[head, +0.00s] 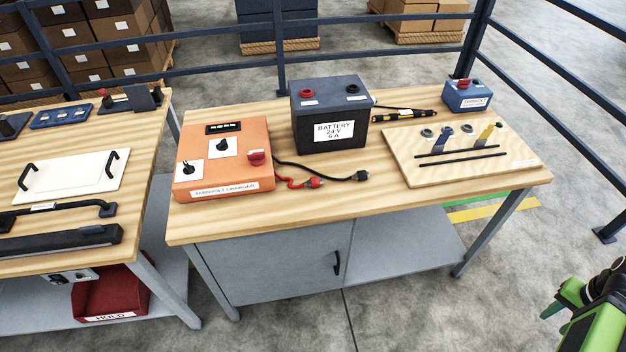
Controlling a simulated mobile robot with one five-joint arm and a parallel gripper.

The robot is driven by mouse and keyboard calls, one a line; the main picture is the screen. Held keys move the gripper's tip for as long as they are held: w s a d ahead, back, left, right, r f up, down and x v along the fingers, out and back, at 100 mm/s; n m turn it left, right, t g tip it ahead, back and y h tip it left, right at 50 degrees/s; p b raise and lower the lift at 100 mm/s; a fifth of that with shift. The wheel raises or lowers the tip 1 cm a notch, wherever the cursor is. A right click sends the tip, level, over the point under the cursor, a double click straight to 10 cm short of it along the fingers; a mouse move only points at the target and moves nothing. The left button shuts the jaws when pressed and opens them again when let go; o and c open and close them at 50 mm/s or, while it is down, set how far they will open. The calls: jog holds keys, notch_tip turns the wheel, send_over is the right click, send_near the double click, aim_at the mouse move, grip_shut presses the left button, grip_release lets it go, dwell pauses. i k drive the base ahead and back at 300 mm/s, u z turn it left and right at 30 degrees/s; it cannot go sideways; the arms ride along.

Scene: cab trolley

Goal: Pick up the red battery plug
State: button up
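The red battery plug (316,182) lies on the wooden bench top, at the end of a short red cable from the orange charger (222,160). A black plug (361,176) on a black cable lies to its right. The dark battery (330,118), labelled 24 V, stands behind the plugs with a red terminal (307,93) and a dark terminal (352,88) on top. My gripper (565,312), green and black, shows at the lower right edge, partly cut off. It is over the floor, well away from the plug. Whether its fingers are apart is unclear.
A board with tools (440,172) and a blue box (467,97) with a red knob occupy the bench's right side. A second bench (60,190) stands at left. Dark railings (340,54) run behind. The bench's front strip and the floor ahead are clear.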

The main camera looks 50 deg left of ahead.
aim_at(314, 182)
jog(key=u, duration=4.9)
jog(key=i, duration=0.1)
jog(key=z, duration=3)
jog(key=k, duration=0.1)
jog(key=u, duration=1.25)
jog(key=i, duration=0.9)
jog(key=u, duration=0.25)
jog(key=k, duration=0.75)
jog(key=z, duration=0.25)
jog(key=i, duration=0.85)
jog(key=u, duration=0.05)
